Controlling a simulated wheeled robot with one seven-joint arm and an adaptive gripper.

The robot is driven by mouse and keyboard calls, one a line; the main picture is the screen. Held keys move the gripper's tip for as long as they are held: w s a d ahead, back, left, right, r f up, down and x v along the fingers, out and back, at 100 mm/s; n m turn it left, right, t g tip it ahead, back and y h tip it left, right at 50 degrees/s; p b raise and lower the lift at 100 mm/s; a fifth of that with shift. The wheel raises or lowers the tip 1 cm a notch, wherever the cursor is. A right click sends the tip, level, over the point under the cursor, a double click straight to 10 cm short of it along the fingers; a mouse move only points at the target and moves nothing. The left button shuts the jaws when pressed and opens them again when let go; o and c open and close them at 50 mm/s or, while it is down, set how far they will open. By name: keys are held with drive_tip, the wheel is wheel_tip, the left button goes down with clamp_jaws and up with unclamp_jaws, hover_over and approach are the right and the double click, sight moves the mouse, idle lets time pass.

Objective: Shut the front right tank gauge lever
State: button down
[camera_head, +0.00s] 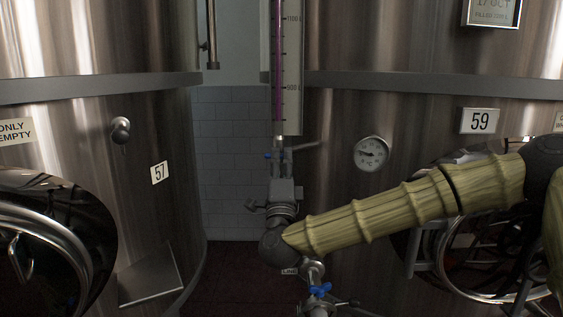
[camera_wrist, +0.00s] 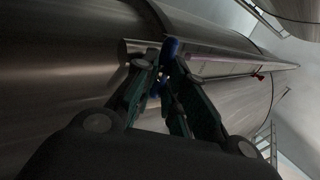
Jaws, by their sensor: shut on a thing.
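The tall sight gauge (camera_head: 287,70), with a purple column and a marked scale, stands at the left edge of the steel tank (camera_head: 340,200) that bears the plate 59. A small blue lever (camera_head: 267,155) shows at the gauge's foot. My gripper (camera_head: 281,158) points up from below and its fingers hide part of the lever. In the wrist view the blue lever (camera_wrist: 170,48) passes between my fingertips (camera_wrist: 161,74), and the gripper is shut on it. The lever's exact angle is hard to tell.
A round dial (camera_head: 371,153) sits on the tank right of the gauge. A lower valve with a blue handle (camera_head: 320,290) stands below my wrist. Tank 57 (camera_head: 160,230) rises at left, with a tiled wall (camera_head: 235,150) in the gap between.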

drive_tip(key=c, duration=1.5)
unclamp_jaws()
drive_tip(key=shift+r+n+y+p, duration=0.2)
drive_tip(key=shift+n+y+p, duration=0.2)
drive_tip(key=shift+n+p, duration=0.1)
